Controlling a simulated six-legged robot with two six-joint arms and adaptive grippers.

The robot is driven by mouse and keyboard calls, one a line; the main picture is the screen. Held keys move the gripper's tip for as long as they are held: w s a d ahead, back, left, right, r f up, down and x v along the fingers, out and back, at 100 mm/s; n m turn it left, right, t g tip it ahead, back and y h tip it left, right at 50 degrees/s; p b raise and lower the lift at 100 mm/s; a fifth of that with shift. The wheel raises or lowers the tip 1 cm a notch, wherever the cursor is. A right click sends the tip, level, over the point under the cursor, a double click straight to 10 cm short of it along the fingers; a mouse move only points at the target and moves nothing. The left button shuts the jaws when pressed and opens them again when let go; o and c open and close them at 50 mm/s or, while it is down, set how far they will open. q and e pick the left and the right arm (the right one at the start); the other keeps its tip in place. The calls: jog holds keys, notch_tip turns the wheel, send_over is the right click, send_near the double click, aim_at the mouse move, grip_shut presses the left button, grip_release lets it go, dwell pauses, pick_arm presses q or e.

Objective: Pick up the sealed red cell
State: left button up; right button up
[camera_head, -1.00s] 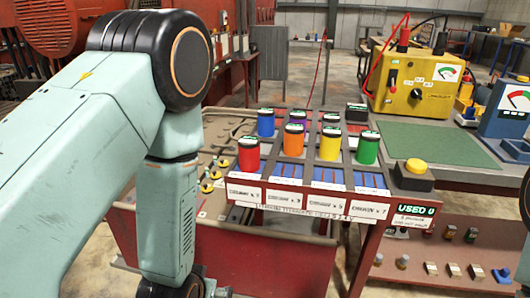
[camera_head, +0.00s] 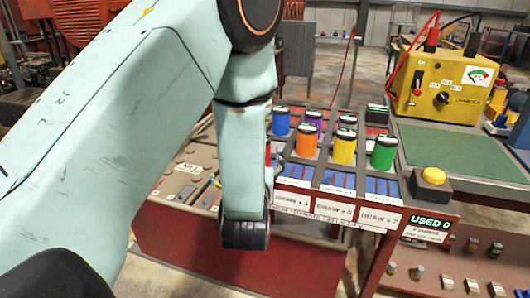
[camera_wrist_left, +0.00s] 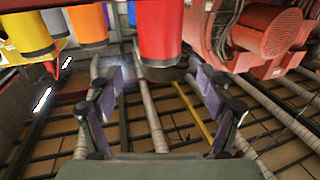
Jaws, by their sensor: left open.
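The red cell (camera_wrist_left: 160,32) is a red cylinder with a dark end, at the top middle of the left wrist view. My left gripper (camera_wrist_left: 160,80) is open, its two fingers spread left and right below the cell in that picture. I see no contact between fingers and cell. In the head view my left forearm and wrist hide the red cell's place at the left of the front row, and the gripper itself is out of sight. My right gripper is in neither view. Whether the cell is sealed cannot be read.
Close by stand a blue cell (camera_head: 281,123), an orange cell (camera_head: 306,141), a purple cell (camera_head: 314,118), yellow cells (camera_head: 344,148) and a green cell (camera_head: 383,153). A yellow button (camera_head: 434,175) and a yellow meter box (camera_head: 447,80) stand right. The green mat (camera_head: 455,152) is clear.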

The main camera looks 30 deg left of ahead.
pick_arm(q)
jog(key=b+x, duration=0.1)
jog(key=x, duration=0.5)
jog(key=shift+w+a, duration=0.25)
jog(key=shift+a, duration=0.05)
jog(key=shift+w+r, duration=0.1)
jog(key=shift+w, duration=0.05)
jog(key=shift+d, duration=0.1)
jog(key=c, duration=0.4)
grip_shut()
